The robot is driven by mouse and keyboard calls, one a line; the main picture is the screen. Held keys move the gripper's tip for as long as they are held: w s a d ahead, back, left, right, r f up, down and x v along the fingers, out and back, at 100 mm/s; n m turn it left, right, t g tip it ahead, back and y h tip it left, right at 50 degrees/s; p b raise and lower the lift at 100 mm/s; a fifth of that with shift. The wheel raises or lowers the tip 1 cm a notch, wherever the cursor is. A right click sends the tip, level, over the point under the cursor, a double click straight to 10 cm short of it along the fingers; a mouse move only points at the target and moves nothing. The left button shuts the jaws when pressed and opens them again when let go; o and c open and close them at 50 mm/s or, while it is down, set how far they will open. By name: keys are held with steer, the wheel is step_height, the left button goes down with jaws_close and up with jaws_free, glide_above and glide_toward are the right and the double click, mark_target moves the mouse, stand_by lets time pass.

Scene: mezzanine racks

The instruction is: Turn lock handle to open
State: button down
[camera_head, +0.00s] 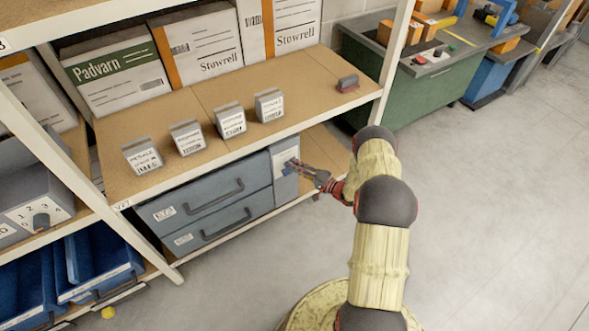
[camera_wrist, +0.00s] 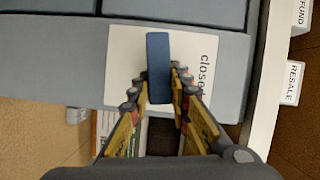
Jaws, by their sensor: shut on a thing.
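The lock handle is a blue bar (camera_wrist: 158,52) on a white plate (camera_wrist: 122,58) in the wrist view. The word "closed" can be partly read on the plate beside the bar. My gripper (camera_wrist: 158,90) has its fingers on either side of the bar's lower end and is shut on it. In the head view my gripper (camera_head: 300,166) reaches the light plate on the right end panel of a grey-blue drawer cabinet (camera_head: 205,196) on the lower shelf. The handle itself is small there and partly covered by the fingers.
A rack upright (camera_head: 392,60) stands right of the cabinet. Blue bins (camera_head: 95,262) are at lower left. The floor (camera_head: 470,200) to the right is clear.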

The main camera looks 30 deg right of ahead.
steer(key=shift+d+f+m+t+b, duration=0.1)
steer(key=shift+f+m+t+b, duration=0.2)
steer(key=shift+m, duration=0.4)
steer(key=shift+r, duration=0.1)
steer(key=c, duration=1.7)
jaws_free()
steer(key=shift+c, duration=0.2)
steer(key=shift+o, duration=0.5)
steer(key=v, duration=1.2)
steer(key=shift+d, duration=0.1)
